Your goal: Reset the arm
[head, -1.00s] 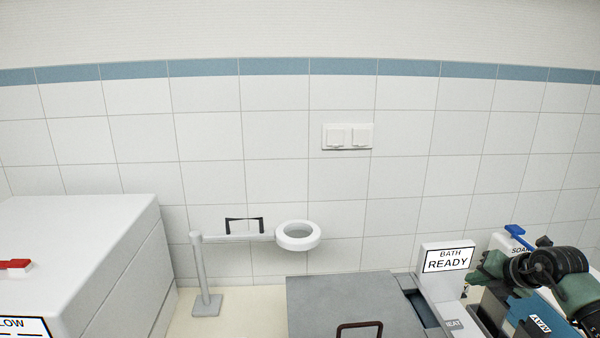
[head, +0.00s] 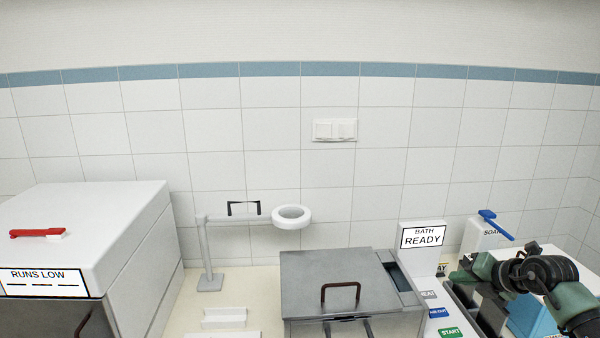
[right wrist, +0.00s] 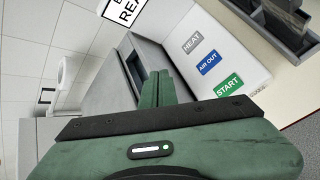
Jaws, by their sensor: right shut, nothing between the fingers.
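My right gripper (head: 462,278) is green and black and comes in from the right side of the head view. It hangs over the counter beside the bath's control panel. In the right wrist view its green fingers (right wrist: 162,88) are together with nothing between them. Behind them lie the bath's grey edge and the panel. My left gripper does not show in either view.
The grey lidded bath (head: 335,275) with a dark handle stands in the middle. Its BATH READY sign (head: 423,236) and START button (head: 450,333) are close to my right gripper. A white box (head: 90,215) with a red lever (head: 37,232) is at left.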

